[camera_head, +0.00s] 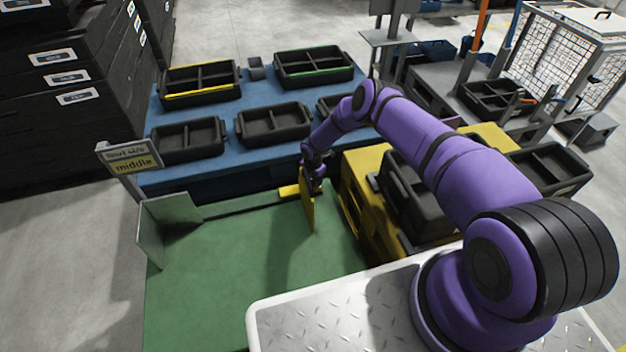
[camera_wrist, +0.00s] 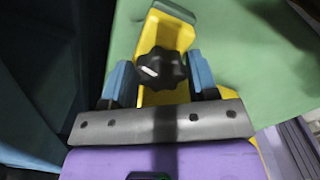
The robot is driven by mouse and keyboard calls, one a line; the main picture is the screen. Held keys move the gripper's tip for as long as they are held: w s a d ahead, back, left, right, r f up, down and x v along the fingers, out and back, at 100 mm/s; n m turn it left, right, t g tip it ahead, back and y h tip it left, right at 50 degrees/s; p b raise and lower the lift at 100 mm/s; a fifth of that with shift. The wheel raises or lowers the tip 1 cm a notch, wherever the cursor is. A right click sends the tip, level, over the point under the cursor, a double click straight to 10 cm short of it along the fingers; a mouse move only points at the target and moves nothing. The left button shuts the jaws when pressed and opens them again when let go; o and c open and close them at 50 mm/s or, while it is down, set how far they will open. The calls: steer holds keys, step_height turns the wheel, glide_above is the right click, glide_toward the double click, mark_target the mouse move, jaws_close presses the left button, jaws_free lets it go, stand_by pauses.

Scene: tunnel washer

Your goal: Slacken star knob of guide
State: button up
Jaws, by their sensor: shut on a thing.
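A grey plate (camera_head: 150,238) stands at the table's left edge, by a sign reading "middle" (camera_head: 131,163). Black bins (camera_head: 272,123) stand on the blue table behind. A yellow unit with a black bin (camera_head: 412,195) is close on the right. The green top's front is clear.

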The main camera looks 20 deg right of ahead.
mark_target(312, 180)
steer(key=shift+w+n, duration=0.1)
steer(key=shift+n, duration=1.4)
steer(key=o, duration=0.9)
steer(key=shift+o, duration=0.2)
step_height(312, 180, up, 11)
steer(key=shift+f, duration=0.1)
